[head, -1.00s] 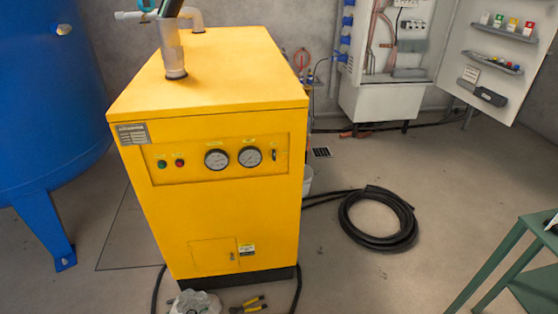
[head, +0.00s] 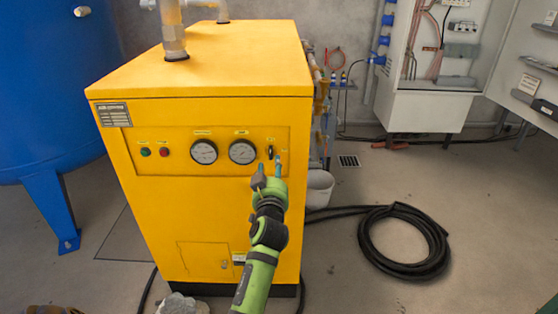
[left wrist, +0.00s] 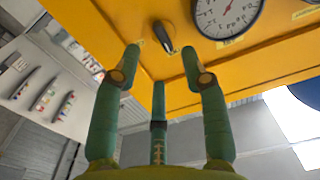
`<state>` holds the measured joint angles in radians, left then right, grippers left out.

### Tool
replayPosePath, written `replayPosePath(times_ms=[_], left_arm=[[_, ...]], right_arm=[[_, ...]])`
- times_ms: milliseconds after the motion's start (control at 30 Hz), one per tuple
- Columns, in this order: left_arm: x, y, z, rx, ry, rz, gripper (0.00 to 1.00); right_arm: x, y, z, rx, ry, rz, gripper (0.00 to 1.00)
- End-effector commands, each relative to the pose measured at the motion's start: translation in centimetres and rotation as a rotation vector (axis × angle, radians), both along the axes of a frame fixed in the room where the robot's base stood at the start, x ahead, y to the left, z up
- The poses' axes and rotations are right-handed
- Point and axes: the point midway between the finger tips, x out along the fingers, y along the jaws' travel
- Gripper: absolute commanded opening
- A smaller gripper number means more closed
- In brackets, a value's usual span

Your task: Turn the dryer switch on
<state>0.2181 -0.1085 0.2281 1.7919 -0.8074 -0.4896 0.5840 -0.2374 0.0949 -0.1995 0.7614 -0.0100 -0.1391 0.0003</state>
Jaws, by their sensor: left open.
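The yellow dryer cabinet (head: 225,225) stands in the middle of the head view. Its front panel has a small black dryer switch (head: 270,152) at the right end, just right of two round gauges. My left gripper (head: 268,172) is open and empty just in front of and slightly below the switch. In the left wrist view the switch (left wrist: 163,37) is a dark elongated knob beyond the spread fingertips (left wrist: 161,62), roughly centred between the two upper ones. No touch between finger and switch is clear. My right gripper is not in view.
A green and a red button (head: 164,152) and the gauges (head: 204,152) sit left of the switch. A blue tank (head: 50,90) stands at left. A coiled black hose (head: 405,240) lies on the floor at right, and an open electrical cabinet (head: 425,112) stands behind.

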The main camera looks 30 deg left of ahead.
Motion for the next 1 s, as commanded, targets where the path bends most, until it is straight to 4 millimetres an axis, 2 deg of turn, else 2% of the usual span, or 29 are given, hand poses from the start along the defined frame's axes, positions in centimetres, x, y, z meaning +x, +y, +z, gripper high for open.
replayPosePath(times_ms=[200,333,733,767,833,867,1000], left_arm=[[3.0,1.9,0.1,0.003,0.003,-0.001,0.44],[4.3,2.6,0.0,0.002,0.002,-0.003,0.44],[5.1,3.0,-0.1,0.000,0.004,-0.003,0.44],[5.1,3.0,-0.1,0.000,0.004,-0.003,0.36],[5.0,3.0,-0.1,0.000,0.004,-0.004,0.08],[5.0,3.0,-0.1,0.000,0.004,-0.004,0.00],[5.0,3.0,-0.1,0.000,0.004,-0.004,0.00]], right_arm=[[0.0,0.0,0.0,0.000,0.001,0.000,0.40],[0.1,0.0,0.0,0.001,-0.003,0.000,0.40],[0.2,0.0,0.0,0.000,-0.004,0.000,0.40],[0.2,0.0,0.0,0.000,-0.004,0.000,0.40],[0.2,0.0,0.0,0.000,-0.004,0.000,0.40],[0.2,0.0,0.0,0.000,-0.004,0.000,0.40],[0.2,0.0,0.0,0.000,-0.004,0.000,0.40]])
